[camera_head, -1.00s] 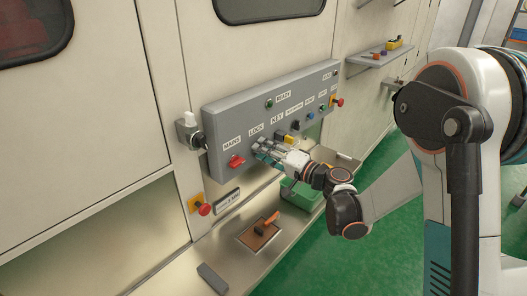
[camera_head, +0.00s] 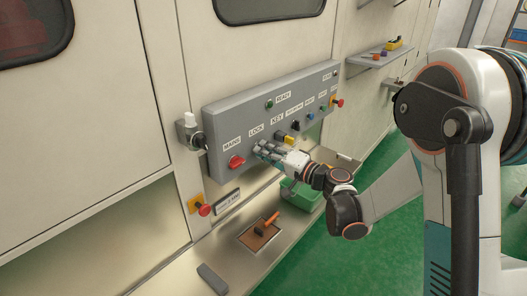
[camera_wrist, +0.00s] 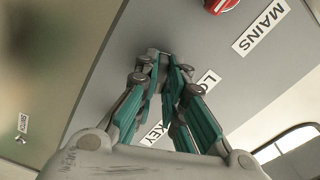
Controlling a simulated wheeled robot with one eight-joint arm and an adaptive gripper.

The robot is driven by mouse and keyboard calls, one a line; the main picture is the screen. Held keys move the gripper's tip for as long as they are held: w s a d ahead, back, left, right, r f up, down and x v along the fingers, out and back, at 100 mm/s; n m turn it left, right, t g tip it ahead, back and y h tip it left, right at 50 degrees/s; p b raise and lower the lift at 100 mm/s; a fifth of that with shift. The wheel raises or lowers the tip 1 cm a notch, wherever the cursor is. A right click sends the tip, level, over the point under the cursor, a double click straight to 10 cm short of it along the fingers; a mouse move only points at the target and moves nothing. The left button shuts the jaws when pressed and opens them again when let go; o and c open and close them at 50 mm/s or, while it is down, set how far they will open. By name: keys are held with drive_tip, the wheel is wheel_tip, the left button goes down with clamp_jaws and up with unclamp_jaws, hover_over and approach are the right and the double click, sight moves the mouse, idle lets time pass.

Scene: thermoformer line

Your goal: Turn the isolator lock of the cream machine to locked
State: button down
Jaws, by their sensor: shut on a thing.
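The cream machine (camera_head: 260,60) carries a grey control panel (camera_head: 222,115) with a row of labelled controls. My gripper (camera_head: 259,148) is at the panel face, just below the LOCK label (camera_head: 256,132). It is shut on the isolator lock, which my fingers hide, so I cannot tell its angle. In the wrist view the teal-padded fingers (camera_wrist: 163,65) converge at the grey panel, partly covering the LOCK (camera_wrist: 208,82) and KEY labels. The red MAINS switch (camera_head: 236,162) is to the left of my gripper; it shows at the top of the wrist view (camera_wrist: 220,4).
A yellow control (camera_head: 289,140) and a black knob (camera_head: 295,125) sit right of my gripper. A red emergency button (camera_head: 204,209) is lower left. Below the panel is a ledge with an orange-handled tool (camera_head: 267,225) and a green bin (camera_head: 300,198).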

idle(0.4)
drive_tip(key=shift+m+b, duration=0.6)
drive_tip(key=shift+m, duration=0.9)
drive_tip(key=shift+f+m+b, duration=0.1)
drive_tip(key=shift+m+b, duration=0.2)
drive_tip(key=shift+m, duration=0.1)
drive_tip(key=c, duration=1.6)
unclamp_jaws()
drive_tip(key=v, duration=1.2)
